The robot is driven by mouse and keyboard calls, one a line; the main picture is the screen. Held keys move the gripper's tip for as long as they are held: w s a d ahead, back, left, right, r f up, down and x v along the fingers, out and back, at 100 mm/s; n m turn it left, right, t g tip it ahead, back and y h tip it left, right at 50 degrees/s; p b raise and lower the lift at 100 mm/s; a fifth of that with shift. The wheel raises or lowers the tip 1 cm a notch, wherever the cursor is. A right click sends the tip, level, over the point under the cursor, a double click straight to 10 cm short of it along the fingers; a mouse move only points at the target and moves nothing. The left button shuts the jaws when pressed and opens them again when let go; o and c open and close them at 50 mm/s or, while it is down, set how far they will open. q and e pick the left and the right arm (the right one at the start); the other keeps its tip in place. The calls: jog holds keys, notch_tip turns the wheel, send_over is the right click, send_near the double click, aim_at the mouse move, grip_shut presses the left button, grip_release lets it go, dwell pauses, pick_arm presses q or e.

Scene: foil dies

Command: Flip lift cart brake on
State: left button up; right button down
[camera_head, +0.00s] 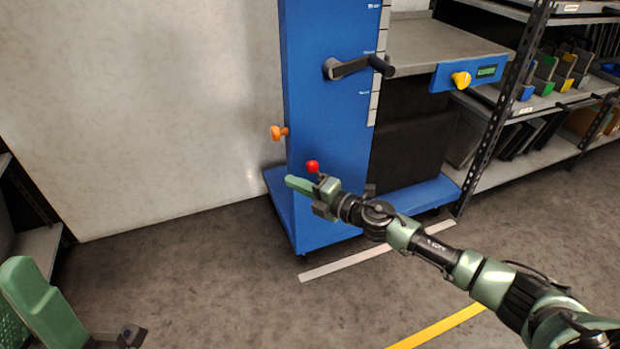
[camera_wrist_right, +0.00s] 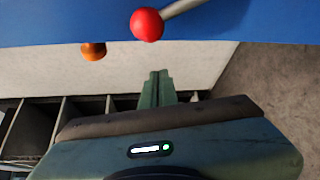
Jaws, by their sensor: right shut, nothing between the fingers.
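The blue lift cart (camera_head: 325,120) stands against the pale wall. A red ball knob (camera_head: 313,166) sits low on its column; in the right wrist view the red knob (camera_wrist_right: 147,24) is on the end of a metal rod. My right gripper (camera_head: 290,182) is shut and empty, just below and left of the red knob. In the right wrist view its closed fingertips (camera_wrist_right: 160,76) are apart from the knob in the picture. Part of my left arm shows at the lower left, and its fingers cannot be made out clearly.
An orange knob (camera_head: 278,133) sticks out of the column's left side. A black crank handle (camera_head: 358,67) is higher up. A yellow knob (camera_head: 461,80) is on the platform's front edge. Shelving (camera_head: 540,150) with bins stands right. Floor in front is clear.

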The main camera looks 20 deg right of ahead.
jog(key=d, duration=0.1)
jog(key=d+b, duration=0.1)
jog(key=d, duration=0.2)
jog(key=shift+w+r, duration=0.35)
jog(key=shift+r, duration=0.05)
jog(key=shift+b, duration=0.3)
